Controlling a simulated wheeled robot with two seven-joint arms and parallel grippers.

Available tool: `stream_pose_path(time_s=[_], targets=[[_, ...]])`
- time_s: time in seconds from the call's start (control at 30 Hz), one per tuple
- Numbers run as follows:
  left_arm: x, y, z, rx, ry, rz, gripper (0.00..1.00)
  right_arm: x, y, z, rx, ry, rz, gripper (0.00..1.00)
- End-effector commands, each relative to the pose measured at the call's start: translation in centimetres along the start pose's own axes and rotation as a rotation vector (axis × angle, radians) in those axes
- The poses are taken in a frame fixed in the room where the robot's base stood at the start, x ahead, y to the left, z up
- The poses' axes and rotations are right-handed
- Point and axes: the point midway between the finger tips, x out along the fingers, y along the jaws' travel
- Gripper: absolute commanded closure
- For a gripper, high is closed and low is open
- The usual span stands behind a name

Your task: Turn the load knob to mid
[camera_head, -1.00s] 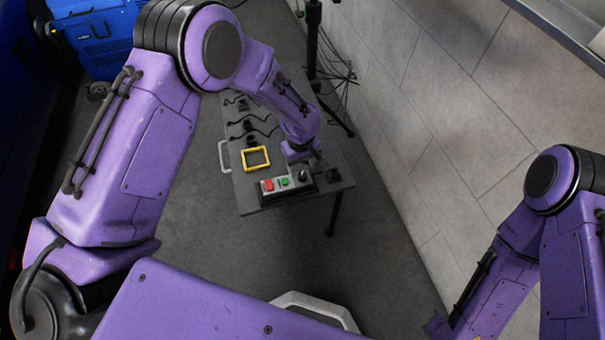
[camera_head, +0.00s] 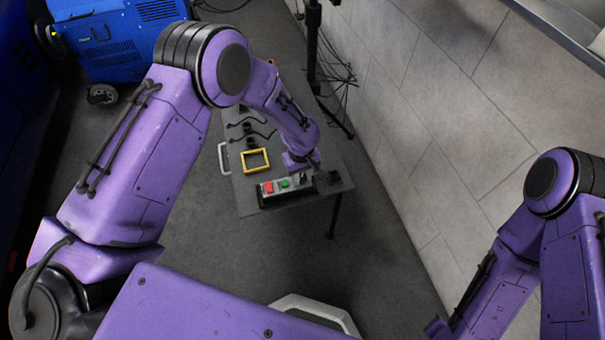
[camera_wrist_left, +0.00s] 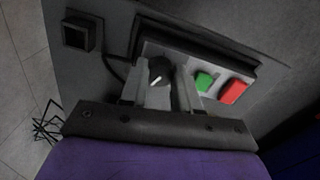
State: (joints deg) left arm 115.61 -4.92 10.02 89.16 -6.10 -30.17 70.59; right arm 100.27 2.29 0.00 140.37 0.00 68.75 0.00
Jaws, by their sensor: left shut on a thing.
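The load knob (camera_wrist_left: 159,71) is black with a white pointer mark. It sits on a grey control box (camera_head: 262,202), beside a green button (camera_wrist_left: 204,80) and a red button (camera_wrist_left: 233,91). In the left wrist view my left gripper (camera_wrist_left: 158,92) has one finger on each side of the knob and is shut on it. In the head view my left gripper (camera_head: 310,176) is at the right part of the box and largely hides the knob. My right arm shows at the right, but its gripper is out of view.
The box stands on a dark table (camera_head: 233,160) with a yellow frame (camera_head: 255,160), black cables and small black sockets. A black square socket (camera_wrist_left: 78,35) is near the knob. A tiled wall (camera_head: 450,130) is at the right, and a blue machine (camera_head: 115,40) is at the back left.

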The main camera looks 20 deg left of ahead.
Motion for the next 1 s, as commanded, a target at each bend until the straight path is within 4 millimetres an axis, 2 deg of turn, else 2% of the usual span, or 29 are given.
stream_pose_path(time_s=[0.27,1.0], targets=[[-0.2,0.0,0.0,0.137,-0.004,0.0,1.0,-0.9,0.1,-0.4,0.0,0.0,0.0,0.45],[-0.1,0.0,-0.1,0.828,-0.021,0.001,1.0,-2.7,0.2,-1.1,0.0,0.0,0.0,0.45]])
